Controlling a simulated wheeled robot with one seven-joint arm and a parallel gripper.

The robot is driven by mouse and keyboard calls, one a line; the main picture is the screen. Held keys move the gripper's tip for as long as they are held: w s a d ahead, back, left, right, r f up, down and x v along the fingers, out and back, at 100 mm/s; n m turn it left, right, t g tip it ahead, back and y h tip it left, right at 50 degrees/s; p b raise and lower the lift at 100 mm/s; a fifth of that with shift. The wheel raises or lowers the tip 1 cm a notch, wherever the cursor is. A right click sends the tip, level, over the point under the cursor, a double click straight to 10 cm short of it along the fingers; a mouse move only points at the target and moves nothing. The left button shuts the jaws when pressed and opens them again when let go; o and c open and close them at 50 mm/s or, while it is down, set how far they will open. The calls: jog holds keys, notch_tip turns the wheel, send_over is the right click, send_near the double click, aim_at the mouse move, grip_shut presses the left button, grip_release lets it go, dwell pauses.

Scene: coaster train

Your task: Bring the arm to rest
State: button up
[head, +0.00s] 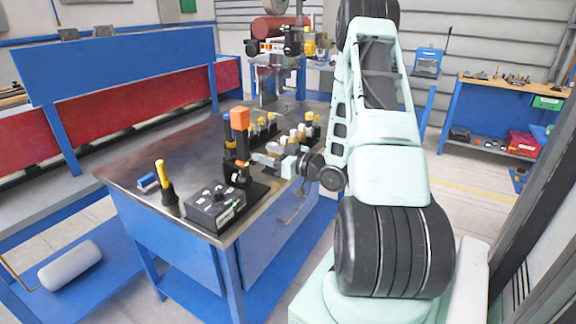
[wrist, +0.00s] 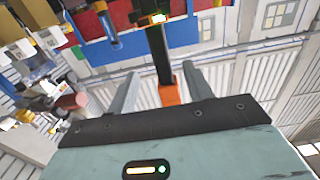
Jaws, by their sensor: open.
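My gripper (head: 266,157) is open at the near right side of a black upright device with an orange block on top (head: 239,119). The device stands on the metal-topped blue workbench (head: 128,165). In the wrist view my two grey fingers (wrist: 160,76) are apart, and the orange block (wrist: 170,95) and its black post (wrist: 160,50) show in the gap between them. I cannot tell whether the fingers touch the device. My mint-green arm reaches in from the right and hides part of the bench.
A black control box (head: 214,207) and a yellow-topped black tool (head: 165,182) stand at the bench's near end. Several yellow-topped parts (head: 308,128) stand farther back. A second blue bench (head: 505,88) is at the right. Open floor (head: 462,200) lies right of my arm.

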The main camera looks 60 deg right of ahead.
jog(key=s+b, duration=0.1)
jog(key=s, duration=0.6)
jog(key=shift+d, duration=0.25)
jog(key=shift+w, duration=0.1)
